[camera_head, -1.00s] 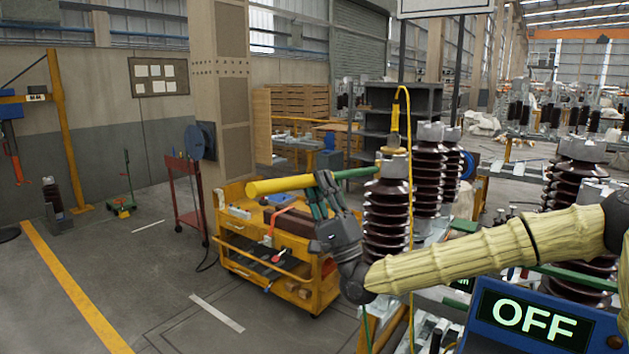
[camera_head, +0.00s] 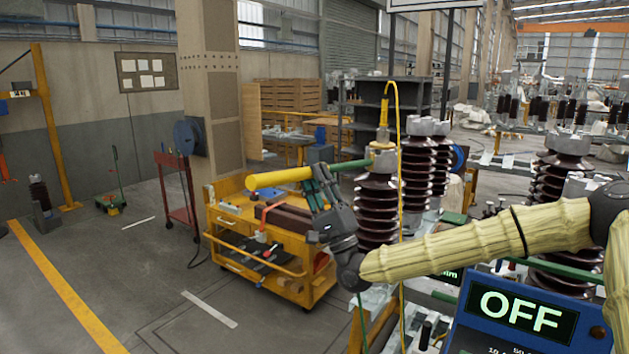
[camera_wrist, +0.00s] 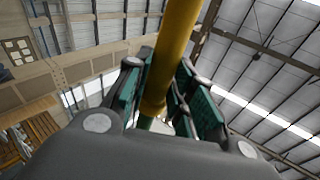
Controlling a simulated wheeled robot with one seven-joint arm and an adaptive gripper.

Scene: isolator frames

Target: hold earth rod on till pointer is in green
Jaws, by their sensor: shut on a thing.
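The earth rod has a thick yellow handle (camera_head: 280,178) and a thinner green shaft (camera_head: 350,165). My gripper (camera_head: 322,184) is shut on it near where yellow meets green. In the wrist view the yellow handle (camera_wrist: 176,50) runs between green finger pads. The rod lies almost level, and its green end reaches the metal cap (camera_head: 383,158) of a brown ribbed insulator (camera_head: 377,205). I cannot tell whether they touch. A blue box (camera_head: 590,335) at lower right has a display (camera_head: 527,311) reading "OFF". No pointer or green band is visible.
A yellow tool cart (camera_head: 225,240) stands behind and left of my gripper. A yellow cable (camera_head: 401,130) hangs beside the insulator cap. More ribbed insulators (camera_head: 420,165) stand close on the right. The floor at left is open.

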